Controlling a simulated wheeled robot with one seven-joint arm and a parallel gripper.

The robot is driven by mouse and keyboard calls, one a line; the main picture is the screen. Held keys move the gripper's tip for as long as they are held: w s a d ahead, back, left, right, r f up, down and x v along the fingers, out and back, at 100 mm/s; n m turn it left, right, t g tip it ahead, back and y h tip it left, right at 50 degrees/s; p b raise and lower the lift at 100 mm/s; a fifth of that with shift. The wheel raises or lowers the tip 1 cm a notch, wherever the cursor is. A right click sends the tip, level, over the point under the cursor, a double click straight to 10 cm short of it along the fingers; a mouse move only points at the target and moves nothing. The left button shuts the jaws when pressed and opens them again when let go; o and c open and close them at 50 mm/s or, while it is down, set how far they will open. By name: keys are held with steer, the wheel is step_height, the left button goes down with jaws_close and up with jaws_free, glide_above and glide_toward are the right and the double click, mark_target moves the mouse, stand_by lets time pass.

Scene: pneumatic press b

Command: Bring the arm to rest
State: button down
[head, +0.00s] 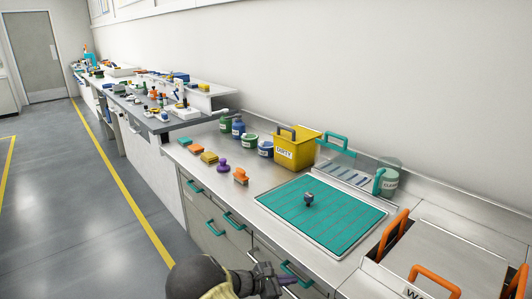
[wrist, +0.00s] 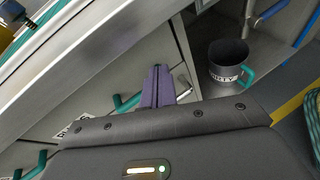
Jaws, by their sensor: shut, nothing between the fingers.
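My arm shows at the bottom of the head view, low in front of the counter's drawer fronts. My gripper (head: 283,282) has its purple fingers close to a teal drawer handle in the picture; I cannot tell whether they touch. In the wrist view, the fingers of my gripper (wrist: 158,72) are together, with nothing between them. Behind them are the grey cabinet front and a teal handle (wrist: 126,104).
The steel counter holds a teal mat (head: 330,222) with a small dark part (head: 308,198), and a yellow bin (head: 312,150). Orange handles (head: 432,279) stand at the right. A dark mug (wrist: 228,62) sits in an open compartment. The floor at left is clear.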

steer(key=s+d+r+m+g+y, duration=0.1)
steer(key=s+d+r+m+y, duration=0.3)
steer(key=s+r+m+y, duration=0.5)
steer(key=s+d+r+m+g+y, duration=0.2)
steer(key=s+d+r+m+y, duration=0.25)
steer(key=s+m, duration=0.8)
step_height(320, 180, up, 22)
steer(key=s+n+p, duration=0.1)
steer(key=p, duration=2)
steer(key=shift+s+f, duration=0.2)
steer(key=shift+s, duration=0.05)
steer(key=shift+a+h, duration=0.1)
steer(key=shift+h, duration=0.15)
